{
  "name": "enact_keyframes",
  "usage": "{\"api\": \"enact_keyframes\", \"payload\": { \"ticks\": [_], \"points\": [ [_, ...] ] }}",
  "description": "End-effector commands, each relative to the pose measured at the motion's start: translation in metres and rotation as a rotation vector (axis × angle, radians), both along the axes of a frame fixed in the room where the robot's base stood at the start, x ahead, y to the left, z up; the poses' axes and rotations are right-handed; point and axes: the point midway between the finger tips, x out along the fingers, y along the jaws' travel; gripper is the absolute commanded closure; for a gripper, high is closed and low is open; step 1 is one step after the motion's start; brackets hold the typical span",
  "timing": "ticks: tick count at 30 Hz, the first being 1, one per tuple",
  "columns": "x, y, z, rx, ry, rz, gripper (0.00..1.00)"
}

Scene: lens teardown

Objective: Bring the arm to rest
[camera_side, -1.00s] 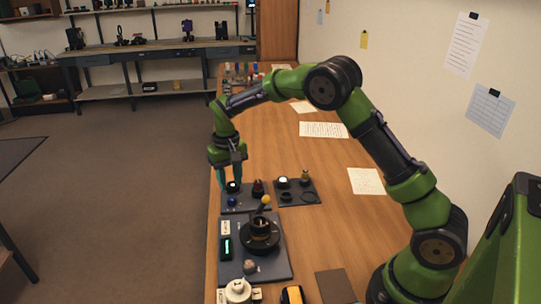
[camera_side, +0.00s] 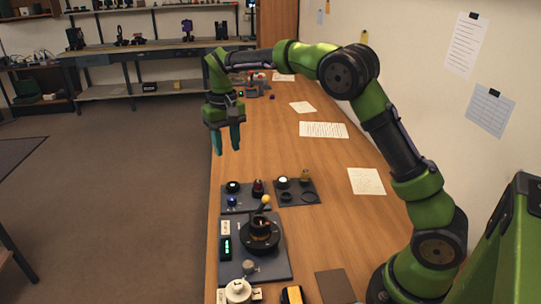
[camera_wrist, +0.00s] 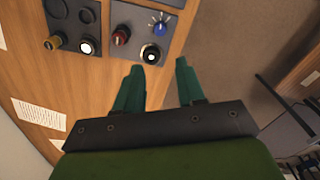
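My gripper (camera_side: 228,151) is raised above the bench near its left edge, fingers pointing down. In the wrist view my gripper (camera_wrist: 160,67) shows two teal fingers apart with nothing between them. Below it, a dark tray (camera_side: 258,207) holds a black part with a white top (camera_side: 232,187), a dark red part (camera_side: 258,188) and a blue knob (camera_side: 232,201). The wrist view shows the black part (camera_wrist: 150,54), the red part (camera_wrist: 121,36) and the blue knob (camera_wrist: 160,27), all apart from the fingers.
A second tray (camera_side: 314,187) holds a white-topped part, a brass part and black rings. A larger plate (camera_side: 283,270) bears a black lens assembly (camera_side: 260,234) and a green display (camera_side: 226,248). Papers lie on the bench (camera_side: 290,150). The air around my gripper is clear.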

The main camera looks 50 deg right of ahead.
Motion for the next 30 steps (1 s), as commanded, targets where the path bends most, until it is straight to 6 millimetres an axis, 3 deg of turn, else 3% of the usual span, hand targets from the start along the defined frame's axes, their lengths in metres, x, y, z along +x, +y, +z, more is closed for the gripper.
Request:
{"api": "enact_keyframes", "payload": {
  "ticks": [4,8,18,24,30],
  "points": [
    [-0.007,0.0,-0.017,0.004,-0.004,0.0,0.61],
    [-0.033,0.005,-0.009,0.037,-0.049,-0.003,0.61],
    [-0.144,0.028,0.038,0.139,-0.279,-0.009,0.61],
    [-0.214,0.04,0.045,0.17,-0.428,-0.01,0.61],
    [-0.261,0.046,0.045,0.181,-0.547,-0.003,0.61]
  ]
}}
